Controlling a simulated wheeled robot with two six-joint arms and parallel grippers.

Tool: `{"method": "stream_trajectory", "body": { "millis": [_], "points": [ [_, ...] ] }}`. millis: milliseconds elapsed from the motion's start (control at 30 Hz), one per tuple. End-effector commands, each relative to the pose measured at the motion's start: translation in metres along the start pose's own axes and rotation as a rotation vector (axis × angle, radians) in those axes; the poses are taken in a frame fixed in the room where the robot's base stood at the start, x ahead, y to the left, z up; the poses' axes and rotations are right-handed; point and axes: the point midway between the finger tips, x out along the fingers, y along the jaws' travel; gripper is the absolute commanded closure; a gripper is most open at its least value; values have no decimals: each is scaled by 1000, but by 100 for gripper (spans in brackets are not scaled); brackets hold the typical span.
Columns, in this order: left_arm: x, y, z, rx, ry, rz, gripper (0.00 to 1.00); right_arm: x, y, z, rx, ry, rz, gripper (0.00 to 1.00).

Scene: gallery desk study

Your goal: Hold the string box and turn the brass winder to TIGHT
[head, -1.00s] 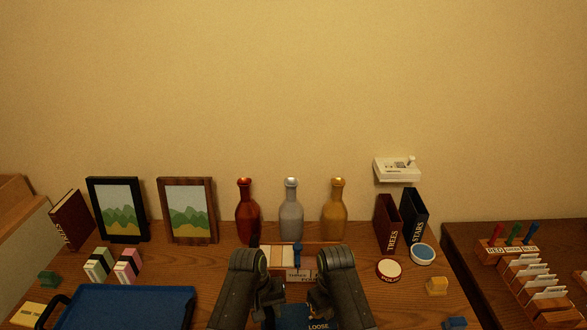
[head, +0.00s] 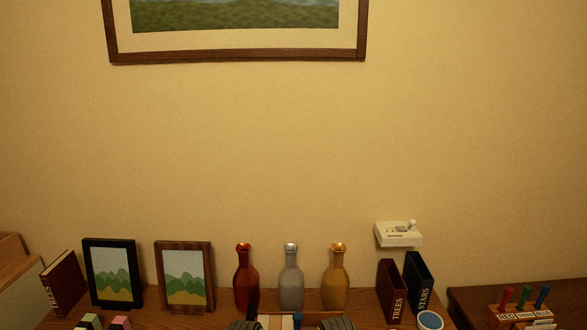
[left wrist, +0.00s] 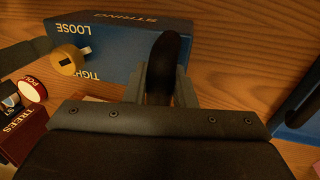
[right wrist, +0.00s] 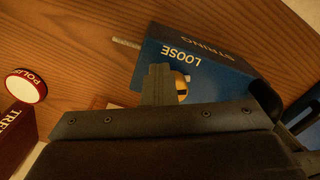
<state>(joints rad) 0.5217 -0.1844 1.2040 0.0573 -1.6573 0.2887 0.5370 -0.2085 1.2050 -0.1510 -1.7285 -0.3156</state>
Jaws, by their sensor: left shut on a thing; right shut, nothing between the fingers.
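The blue string box (left wrist: 120,40) shows in the left wrist view, its lettering upside down, and in the right wrist view (right wrist: 215,65). My left gripper (left wrist: 165,78) is shut on a dark rounded grip at the box's end. The brass winder (left wrist: 68,60) sits on the face between LOOSE and TIGHT; it also shows in the right wrist view (right wrist: 182,90), partly hidden. I cannot tell its exact setting. My right gripper (right wrist: 158,78) is shut and empty, its tips close beside the winder; contact is unclear. In the head view both grippers are below the frame.
Red, grey and amber bottles (head: 290,280) stand along the back of the desk. Two picture frames (head: 183,278) are at left, the TREES (head: 392,292) and STARS books at right. A round POLISH tin (right wrist: 25,86) lies near the box. A blue tray (left wrist: 300,100) is close to my left gripper.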

Motion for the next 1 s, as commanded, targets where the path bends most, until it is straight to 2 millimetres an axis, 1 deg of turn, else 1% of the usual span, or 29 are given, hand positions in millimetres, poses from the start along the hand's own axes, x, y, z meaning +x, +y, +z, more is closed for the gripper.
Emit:
{"method": "stream_trajectory", "body": {
  "millis": [800,1000],
  "points": [
    [0,2,1,3,-3,6,97,-1,-22,-1,-2,6,-4,100],
    [0,2,1,3,-3,5,97,-1,-25,-2,-2,7,-4,100]
  ]
}}
